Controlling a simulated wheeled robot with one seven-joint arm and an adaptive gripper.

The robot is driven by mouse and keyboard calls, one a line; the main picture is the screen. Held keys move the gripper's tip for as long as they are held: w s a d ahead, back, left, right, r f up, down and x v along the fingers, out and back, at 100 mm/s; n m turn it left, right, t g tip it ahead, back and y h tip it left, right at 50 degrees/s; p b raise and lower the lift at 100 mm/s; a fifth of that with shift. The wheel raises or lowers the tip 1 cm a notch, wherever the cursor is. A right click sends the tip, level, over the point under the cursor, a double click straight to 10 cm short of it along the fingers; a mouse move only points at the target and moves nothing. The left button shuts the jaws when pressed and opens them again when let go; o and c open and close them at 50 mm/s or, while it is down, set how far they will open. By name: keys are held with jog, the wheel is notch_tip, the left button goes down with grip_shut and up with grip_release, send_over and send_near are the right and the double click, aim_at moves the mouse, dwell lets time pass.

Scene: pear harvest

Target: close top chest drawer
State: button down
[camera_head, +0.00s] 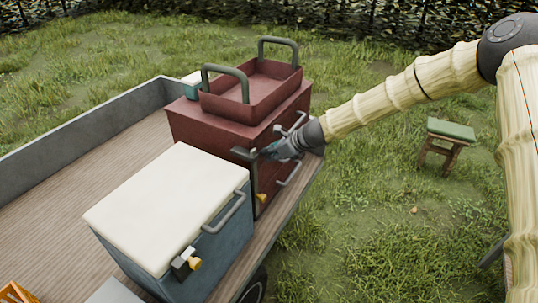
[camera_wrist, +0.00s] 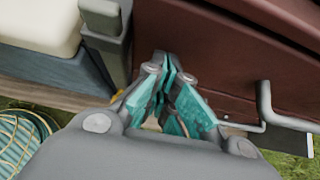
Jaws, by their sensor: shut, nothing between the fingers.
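The dark red chest (camera_head: 215,128) stands on the wooden bed of a cart, with grey bar handles on its front. The upper handle (camera_head: 297,121) is partly hidden behind my arm's end, and a lower handle (camera_head: 290,174) shows below. My gripper (camera_head: 268,152) is shut and empty at the near end of the chest's front. In the wrist view my teal fingertips (camera_wrist: 168,68) are together close to the red front (camera_wrist: 215,65); I cannot tell whether they touch it. A grey bar handle (camera_wrist: 266,108) is to their right. How far the top drawer stands out is unclear.
A blue-grey cooler (camera_head: 170,215) with a white lid stands close in front of the chest. A red open tray (camera_head: 250,85) with two grey handles sits on the chest. A green-topped stool (camera_head: 450,130) stands on the grass, which is otherwise open at the right.

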jog(key=shift+a+r, duration=0.1)
jog(key=shift+r, duration=0.1)
jog(key=shift+s+d+f, duration=0.1)
jog(key=shift+d, duration=0.4)
jog(key=shift+s+d+f+b+v, duration=0.35)
jog(key=shift+d+f+b+v, duration=0.45)
jog(key=shift+v, duration=5.4)
jog(key=s+d+f+n+g+h, duration=0.25)
jog(key=s+d+f+n, duration=0.2)
jog(key=s+f, duration=0.9)
jog(key=s+d+f+n+g+h, duration=0.1)
jog(key=s+d+f+n+h, duration=0.35)
jog(key=s+f, duration=0.85)
jog(key=s+d+f+n, duration=0.2)
jog(key=s+f+n, duration=0.1)
jog(key=s, duration=0.4)
jog(key=s+d+f+n+h, duration=0.1)
jog(key=s+d+f+n, duration=0.2)
jog(key=s+n, duration=0.3)
jog(key=s+d+f+n, duration=0.3)
jog(key=s+f+n, duration=0.1)
jog(key=s, duration=0.5)
jog(key=shift+s+n+g+h, duration=0.3)
jog(key=shift+n+g, duration=0.1)
jog(key=shift+g, duration=0.05)
